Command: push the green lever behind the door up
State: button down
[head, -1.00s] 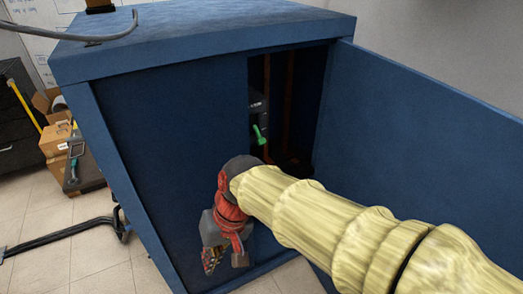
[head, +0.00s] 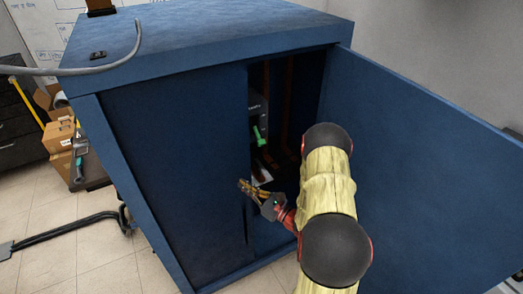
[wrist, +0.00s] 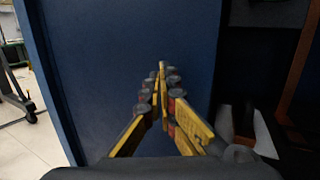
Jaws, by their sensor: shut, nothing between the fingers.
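The green lever (head: 259,136) sits on a dark device inside the blue cabinet (head: 170,150), seen through the open doorway in the head view. It points downward. The cabinet's door (head: 420,150) stands open on the right. My gripper (head: 243,185) is in front of the doorway's left edge, lower than the lever and apart from it. In the wrist view my gripper (wrist: 162,68) is shut and empty, with its fingertips in front of the blue front panel (wrist: 120,60). The lever cannot be made out in the wrist view.
The dark cabinet opening (wrist: 262,70) lies to the right of my fingers in the wrist view. A grey cable (head: 110,66) lies over the cabinet top. Cardboard boxes (head: 60,135) and a black floor cable (head: 70,228) are at the left.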

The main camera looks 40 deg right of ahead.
aim_at(258, 136)
jog(key=s+d+m+t+h, duration=0.1)
jog(key=s+d+m+h, duration=0.1)
jog(key=d+m+h, duration=0.3)
jog(key=d+r+h, duration=0.1)
jog(key=d+h, duration=0.2)
jog(key=d, duration=0.3)
jog(key=shift+s+d+t+h, duration=0.15)
jog(key=shift+d+t+h, duration=0.05)
jog(key=shift+t+h, duration=0.2)
jog(key=b+x, duration=0.2)
jog(key=x, duration=0.8)
jog(key=s+r, duration=0.2)
jog(key=r, duration=0.1)
jog(key=shift+a, duration=0.35)
jog(key=shift+s+d+r, duration=0.1)
jog(key=shift+s+r, duration=0.1)
